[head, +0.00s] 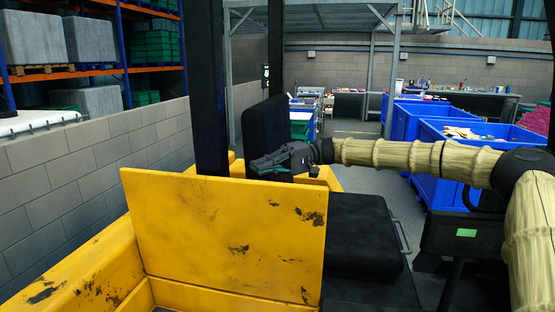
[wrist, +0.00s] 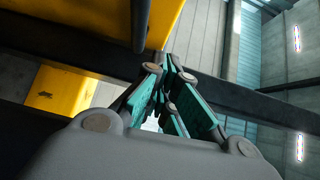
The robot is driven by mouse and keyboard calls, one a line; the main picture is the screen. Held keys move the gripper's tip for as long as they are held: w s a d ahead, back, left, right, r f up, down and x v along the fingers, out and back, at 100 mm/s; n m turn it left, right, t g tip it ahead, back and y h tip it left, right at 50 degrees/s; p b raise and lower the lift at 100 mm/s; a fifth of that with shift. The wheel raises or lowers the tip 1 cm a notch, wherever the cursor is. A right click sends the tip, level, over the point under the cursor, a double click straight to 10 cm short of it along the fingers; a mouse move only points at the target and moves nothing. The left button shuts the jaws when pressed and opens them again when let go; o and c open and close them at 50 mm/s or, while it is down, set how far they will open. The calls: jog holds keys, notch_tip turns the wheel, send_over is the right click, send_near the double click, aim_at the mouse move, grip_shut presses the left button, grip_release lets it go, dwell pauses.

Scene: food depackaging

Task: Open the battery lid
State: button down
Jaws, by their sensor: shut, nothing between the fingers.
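The scuffed yellow battery lid (head: 222,235) stands raised, nearly upright, on the yellow vehicle in the head view. The edge of an opening shows at its lower left. My gripper (head: 258,164) is just above and behind the lid's top edge, pointing left. Its fingers are shut with nothing between them. I cannot tell whether it touches the lid. In the wrist view the teal-padded fingers (wrist: 165,95) are close together, with yellow surfaces beyond them; which part of the vehicle these are is unclear.
A black seat cushion (head: 362,230) and backrest (head: 266,135) are right of and behind the lid. A dark upright post (head: 211,90) rises close to my gripper. A grey block wall (head: 60,175) runs along the left. Blue bins (head: 405,125) stand at the right.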

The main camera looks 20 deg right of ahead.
aim_at(254, 182)
jog(key=s+a+p, duration=0.1)
jog(key=s+a, duration=0.2)
jog(key=shift+s+a+p, duration=0.15)
jog(key=shift+s+p, duration=0.05)
jog(key=shift+p, duration=0.1)
jog(key=shift+s+a+f, duration=0.1)
jog(key=shift+a, duration=0.1)
jog(key=shift+s, duration=0.1)
jog(key=shift+n+h, duration=0.7)
jog(key=shift+s+a+b, duration=0.4)
jog(key=shift+s+a, duration=0.2)
jog(key=shift+s, duration=0.35)
jog(key=shift+s+a+b, duration=0.45)
jog(key=shift+s+a, duration=0.2)
jog(key=shift+s, duration=0.25)
jog(key=shift+s+a+b, duration=0.4)
jog(key=shift+s+a, duration=0.2)
jog(key=shift+s, duration=0.35)
